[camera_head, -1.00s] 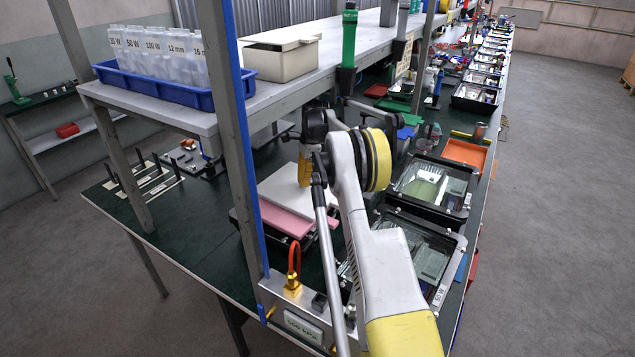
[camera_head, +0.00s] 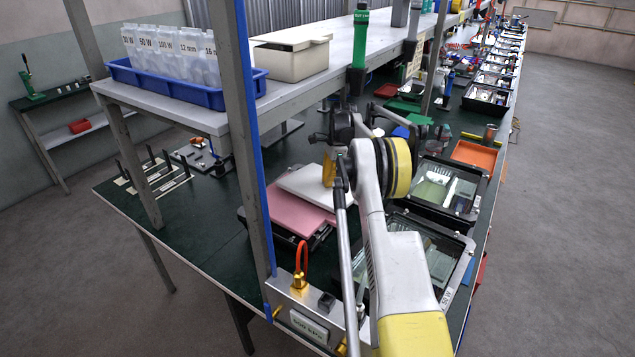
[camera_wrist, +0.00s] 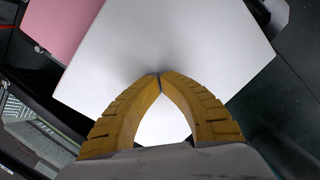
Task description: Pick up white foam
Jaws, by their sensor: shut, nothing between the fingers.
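The white foam (camera_head: 312,183) is a flat white sheet in the head view, lying partly over a pink foam sheet (camera_head: 291,209). In the wrist view the white foam (camera_wrist: 190,50) fills the middle, with the pink sheet (camera_wrist: 62,25) at the upper left. My gripper (camera_wrist: 159,76) has two yellow ribbed fingers whose tips meet over the white foam, with nothing between them. In the head view my gripper (camera_head: 329,172) is just above the foam's right part; whether the tips touch it I cannot tell.
Black floodlight housings (camera_head: 443,190) with glass fronts stand to the right. An orange tray (camera_head: 474,153) is behind them. A metal box with an orange hose (camera_head: 301,258) is in front. A shelf with a blue bin (camera_head: 185,88) overhangs the left. Green bench shows at the left.

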